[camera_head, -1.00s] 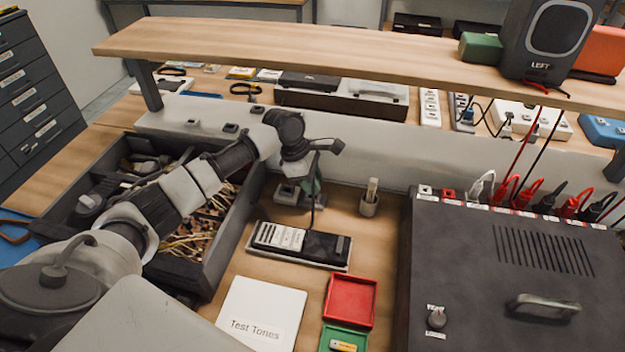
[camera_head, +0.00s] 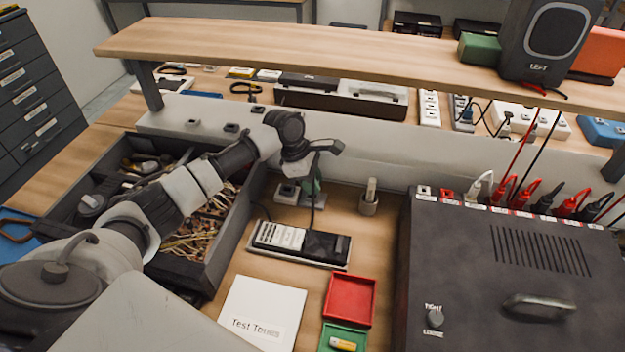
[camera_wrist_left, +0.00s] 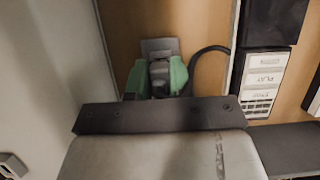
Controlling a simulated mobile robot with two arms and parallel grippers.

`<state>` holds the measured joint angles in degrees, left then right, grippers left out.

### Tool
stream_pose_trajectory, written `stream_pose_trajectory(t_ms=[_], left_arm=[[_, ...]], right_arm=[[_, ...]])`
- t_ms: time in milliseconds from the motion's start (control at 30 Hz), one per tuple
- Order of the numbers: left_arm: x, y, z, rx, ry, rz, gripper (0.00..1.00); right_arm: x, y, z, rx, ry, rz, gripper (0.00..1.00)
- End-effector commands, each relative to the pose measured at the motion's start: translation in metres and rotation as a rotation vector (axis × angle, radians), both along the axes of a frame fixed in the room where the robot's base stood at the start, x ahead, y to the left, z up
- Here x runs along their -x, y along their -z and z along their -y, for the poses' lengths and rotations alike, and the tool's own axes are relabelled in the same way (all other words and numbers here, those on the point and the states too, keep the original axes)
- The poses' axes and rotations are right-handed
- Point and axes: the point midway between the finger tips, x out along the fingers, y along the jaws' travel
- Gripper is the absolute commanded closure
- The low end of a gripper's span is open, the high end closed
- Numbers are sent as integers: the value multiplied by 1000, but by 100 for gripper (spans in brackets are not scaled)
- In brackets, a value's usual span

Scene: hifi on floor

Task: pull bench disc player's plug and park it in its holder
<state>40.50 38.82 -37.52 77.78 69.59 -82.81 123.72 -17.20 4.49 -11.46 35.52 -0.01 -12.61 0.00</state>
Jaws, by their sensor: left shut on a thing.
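The bench disc player (camera_head: 300,243) is a flat dark unit with white button labels, lying on the bench; the wrist view shows its PLAY label (camera_wrist_left: 265,77). My left gripper (camera_head: 309,188) is lowered behind it. In the left wrist view the green fingers (camera_wrist_left: 157,78) are closed around a small grey plug (camera_wrist_left: 158,76), mostly hidden between them. A dark cable (camera_wrist_left: 207,52) curves from beside the fingers toward the player. A grey block (camera_head: 287,194) with a dark opening stands right at the fingers. Whether the plug sits in it cannot be told. My right gripper is out of view.
A crate of wires and parts (camera_head: 217,262) stands left, under my arm. A small holder with an upright stick (camera_head: 369,200) is to the right. A large dark amplifier (camera_head: 500,270) with cables fills the right. The wooden shelf (camera_head: 330,48) spans overhead. A Test Tones case (camera_head: 262,310) and red tray (camera_head: 350,300) lie in front.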

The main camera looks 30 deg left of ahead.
Motion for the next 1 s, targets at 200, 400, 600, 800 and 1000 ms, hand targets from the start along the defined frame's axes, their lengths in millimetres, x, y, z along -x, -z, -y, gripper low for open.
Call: stream_pose_trajectory(t_ms=[200, 400, 600, 800, 1000], left_arm=[[0, 0, 0, 0, 0, 0, 100], [0, 1, 0, 0, 0, 0, 100], [0, 3, 0, 0, 0, 0, 100], [0, 5, 0, 0, 0, 1, 100], [0, 7, 0, 0, -1, 1, 100]], right_arm=[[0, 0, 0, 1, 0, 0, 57], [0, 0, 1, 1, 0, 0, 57], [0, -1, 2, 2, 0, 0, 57], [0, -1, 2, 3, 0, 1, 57], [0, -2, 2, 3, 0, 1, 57]])
